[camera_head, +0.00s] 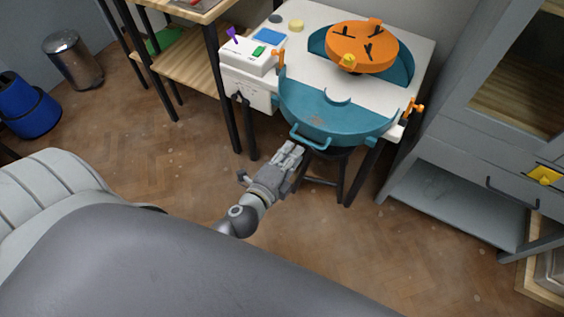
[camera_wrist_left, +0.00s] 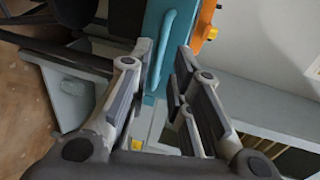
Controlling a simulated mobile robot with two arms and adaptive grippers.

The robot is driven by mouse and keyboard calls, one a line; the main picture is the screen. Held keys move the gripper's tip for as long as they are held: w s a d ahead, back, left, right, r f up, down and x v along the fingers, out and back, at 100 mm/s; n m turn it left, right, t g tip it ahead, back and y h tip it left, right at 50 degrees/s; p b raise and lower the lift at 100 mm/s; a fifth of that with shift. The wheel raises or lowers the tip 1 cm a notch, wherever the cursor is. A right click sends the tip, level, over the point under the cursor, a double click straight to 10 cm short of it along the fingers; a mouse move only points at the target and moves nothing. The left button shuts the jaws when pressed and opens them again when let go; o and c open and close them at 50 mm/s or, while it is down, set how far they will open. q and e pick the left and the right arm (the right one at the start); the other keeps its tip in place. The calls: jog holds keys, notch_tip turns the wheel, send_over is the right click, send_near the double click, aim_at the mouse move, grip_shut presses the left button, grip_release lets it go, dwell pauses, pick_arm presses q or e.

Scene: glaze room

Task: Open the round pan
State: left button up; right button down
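The round pan is teal and shows as two parts: a front half (camera_head: 330,115) at the front edge of the white wheel table, and a rear part (camera_head: 402,72) around the orange disc (camera_head: 360,45). White table top shows between them. The front half has a teal handle (camera_head: 309,142), also seen in the left wrist view (camera_wrist_left: 174,48). My left gripper (camera_head: 297,148) is just below the handle. In the left wrist view its fingers (camera_wrist_left: 165,62) are apart, with the handle ahead between their tips. I cannot tell whether they touch it. My right gripper is not in view.
Orange clips (camera_head: 281,60) stand at the table's sides, another at the right (camera_head: 414,108). A white control box (camera_head: 248,55) is at the left. A grey cabinet (camera_head: 470,190) stands at the right. The floor (camera_head: 300,230) around my left arm is clear.

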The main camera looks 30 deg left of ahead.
pick_arm(q)
jog(key=shift+v, duration=2.4)
jog(key=shift+f, duration=0.1)
jog(key=s+f+n+g+p, duration=0.1)
jog(key=s+f+n+g, duration=0.3)
jog(key=f, duration=0.9)
jog(key=s+f+n+g, duration=0.3)
jog(key=s+f, duration=0.2)
jog(key=f, duration=0.8)
jog(key=s+a+f+n+g, duration=0.2)
jog(key=s+f+n+g, duration=0.1)
jog(key=s+f, duration=0.5)
jog(key=s+a+f+n+g, duration=0.2)
jog(key=s+f+n+g, duration=0.2)
jog(key=s, duration=1.1)
notch_tip(320, 180, down, 4)
jog(key=shift+a+f+n+g+y+p, duration=0.15)
jog(key=shift+a+n+g+y+p, duration=0.2)
jog(key=shift+n, duration=0.65)
